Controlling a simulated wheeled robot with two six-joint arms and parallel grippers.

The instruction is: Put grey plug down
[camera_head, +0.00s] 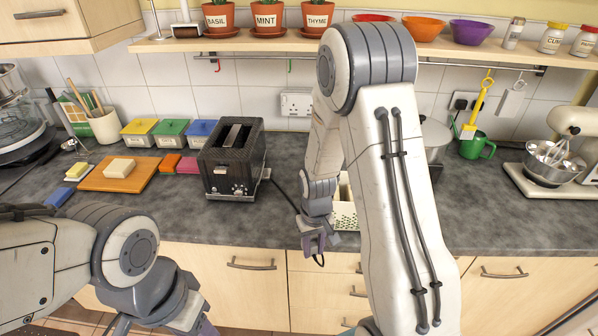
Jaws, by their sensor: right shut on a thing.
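My right gripper (316,245) is in front of the counter's front edge, over the drawer fronts. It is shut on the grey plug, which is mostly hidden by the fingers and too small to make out. A dark cord (284,194) runs from the black toaster (232,158) towards this gripper, and a short black loop (318,261) hangs just below the fingers. My left arm comes in at the lower left; its fingers are below the picture's edge.
A white perforated holder (345,215) stands on the counter just right of my right gripper, partly behind my arm. Left of the toaster are an orange board (119,184) and several lidded boxes. A white double socket (297,104) is on the wall. Counter (255,222) before the toaster is clear.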

